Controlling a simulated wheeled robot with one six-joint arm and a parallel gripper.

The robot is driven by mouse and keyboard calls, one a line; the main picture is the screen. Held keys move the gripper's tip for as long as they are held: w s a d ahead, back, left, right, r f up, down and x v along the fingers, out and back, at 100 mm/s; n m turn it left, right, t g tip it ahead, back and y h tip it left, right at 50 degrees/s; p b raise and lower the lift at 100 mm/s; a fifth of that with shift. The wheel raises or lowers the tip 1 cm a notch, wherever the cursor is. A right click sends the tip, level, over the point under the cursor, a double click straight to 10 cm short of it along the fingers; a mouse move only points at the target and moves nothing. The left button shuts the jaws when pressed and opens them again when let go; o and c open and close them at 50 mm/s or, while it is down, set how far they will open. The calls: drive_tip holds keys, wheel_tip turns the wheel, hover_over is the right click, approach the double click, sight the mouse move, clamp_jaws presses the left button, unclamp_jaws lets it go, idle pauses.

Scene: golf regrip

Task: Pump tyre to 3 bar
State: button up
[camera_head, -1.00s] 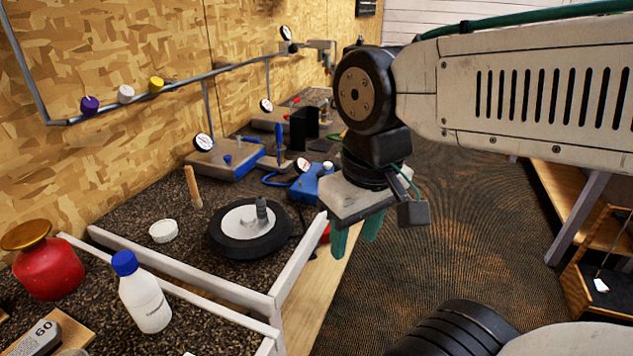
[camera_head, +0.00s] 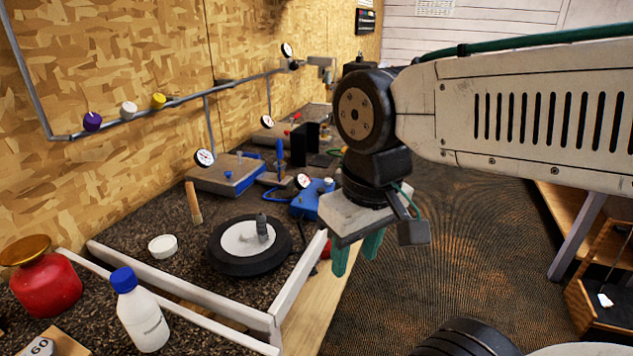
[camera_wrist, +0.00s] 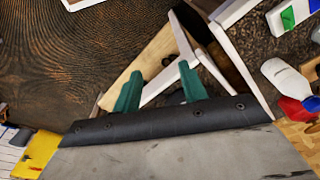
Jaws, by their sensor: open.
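A small black tyre (camera_head: 250,262) with a white hub lies flat on the dark speckled bench, and a grey upright valve (camera_head: 262,228) stands on its hub. A blue device with a round dial gauge (camera_head: 304,181), which looks like a pump or inflator, sits behind it to the right. The gauge reading is too small to tell. My gripper (camera_head: 357,258) hangs to the right of the tyre, past the bench's front edge, with green fingers pointing down. In the wrist view my gripper (camera_wrist: 163,92) shows its two fingers apart with nothing between them.
White rails (camera_head: 180,283) border the bench section with the tyre. A white bottle with a blue cap (camera_head: 141,310) and a red container (camera_head: 45,284) stand at front left. A white lid (camera_head: 162,246) and a wooden stick (camera_head: 193,203) are near the tyre. Open floor lies to the right.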

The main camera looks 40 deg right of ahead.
clamp_jaws()
idle(1.5)
